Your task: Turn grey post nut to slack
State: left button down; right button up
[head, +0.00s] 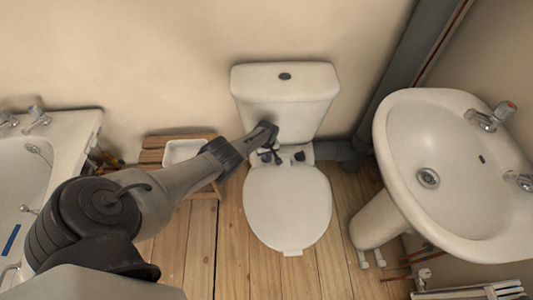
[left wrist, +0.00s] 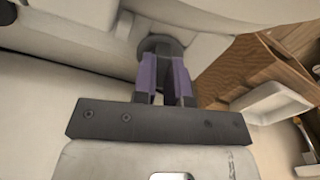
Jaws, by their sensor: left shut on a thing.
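The white toilet (head: 287,205) stands in the middle of the head view, lid down, with its cistern (head: 285,95) behind. My left gripper (head: 271,153) reaches in from the left to the gap between lid and cistern, at the left seat post. In the left wrist view, the gripper's purple-padded fingers (left wrist: 166,80) are shut on a dark grey round part, the grey post nut (left wrist: 160,43). The fingers hide much of the nut, and its thread cannot be seen. A second dark post fitting (head: 299,156) shows to the right. My right gripper is not in view.
A wooden stool with a white tray (head: 184,152) stands left of the toilet, close under my left arm. The washbasin (head: 460,150) is at the right and the bath (head: 62,150) at the left. The wooden floor in front is clear.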

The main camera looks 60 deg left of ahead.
pick_arm(q)
jog(key=n, duration=0.5)
jog(key=shift+n, duration=0.4)
dwell(0.6)
dwell(0.7)
jog(key=c, duration=1.1)
grip_release()
jog(key=shift+c, duration=0.2)
jog(key=shift+r, duration=0.1)
